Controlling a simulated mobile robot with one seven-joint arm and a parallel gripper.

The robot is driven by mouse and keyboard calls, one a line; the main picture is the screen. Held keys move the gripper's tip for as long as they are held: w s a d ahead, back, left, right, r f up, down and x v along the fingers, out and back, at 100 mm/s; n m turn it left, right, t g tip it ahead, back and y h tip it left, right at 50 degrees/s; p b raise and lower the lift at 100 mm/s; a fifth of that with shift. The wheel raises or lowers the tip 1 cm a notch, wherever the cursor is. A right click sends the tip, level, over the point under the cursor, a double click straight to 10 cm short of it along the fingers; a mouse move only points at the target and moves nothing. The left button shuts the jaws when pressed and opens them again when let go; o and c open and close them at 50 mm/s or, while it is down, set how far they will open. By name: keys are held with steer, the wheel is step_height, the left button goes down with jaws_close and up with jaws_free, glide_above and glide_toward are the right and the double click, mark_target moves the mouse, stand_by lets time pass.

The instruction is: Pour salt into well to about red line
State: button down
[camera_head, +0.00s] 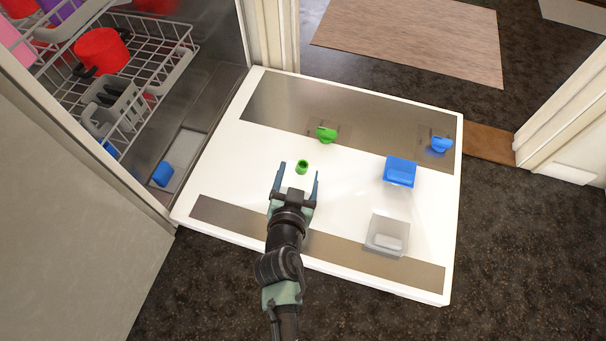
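My gripper (298,174) is over the white open dishwasher door, its two fingers apart and pointing away from me. A small green cylinder with a dark hollow top (302,167) appears between or just beyond the fingertips, with gaps on both sides. I cannot tell its height relative to the fingers. A clear square container (374,238) with a whitish lump inside (388,242) is on the door at the lower right. A blue box (400,171) stands behind it. No red line is visible, and I cannot identify the salt or the well for certain.
A green knob-like piece (326,134) and a blue one (440,145) are on the door's far metal strip. At left, the dishwasher has wire racks (150,45), a red pot (101,50) and a blue block (163,174) on its floor. The door's middle is mostly clear.

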steer(key=shift+w+a+r+m+y, duration=0.15)
steer(key=shift+a+m+y, duration=0.35)
steer(key=shift+a+m, duration=0.3)
steer(key=shift+t+b, duration=0.3)
steer(key=shift+b, duration=0.05)
steer(key=shift+w+a+f+m+y+b, duration=0.1)
steer(key=shift+a+f+m+y+b, duration=0.35)
steer(key=shift+f+m+b, duration=0.2)
steer(key=shift+a+f+b, duration=0.15)
steer(key=shift+a+b, duration=0.05)
steer(key=shift+b, duration=0.1)
steer(key=shift+m, duration=0.25)
steer(key=shift+w+a+f+m+t+y, duration=0.1)
steer(key=shift+a+f+m+t+y, duration=0.15)
steer(key=shift+m+t, duration=0.05)
steer(key=shift+w+a+f+m+b, duration=0.1)
steer(key=shift+a+m+b, duration=0.3)
steer(key=shift+m+b, duration=0.1)
